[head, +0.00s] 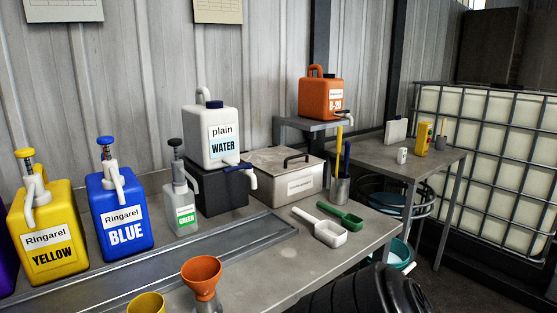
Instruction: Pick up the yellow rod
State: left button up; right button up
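A yellow rod (338,151) stands nearly upright in a grey metal cup (340,190) near the back right part of the long bench. Its lower end is hidden inside the cup. A dark blue rod (346,160) stands beside it in the same cup. Neither of my grippers shows in the head view.
The cup stands right of a grey lidded box (284,178) and behind a green scoop (340,214) and a white scoop (320,229). An orange canister (320,98) sits on a raised stand behind the rods. Bare bench (290,258) lies in front of the scoops.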

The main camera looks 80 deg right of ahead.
aim_at(339, 128)
jog(key=z, duration=4.2)
jog(key=i, duration=2.7)
jog(key=u, duration=3.95)
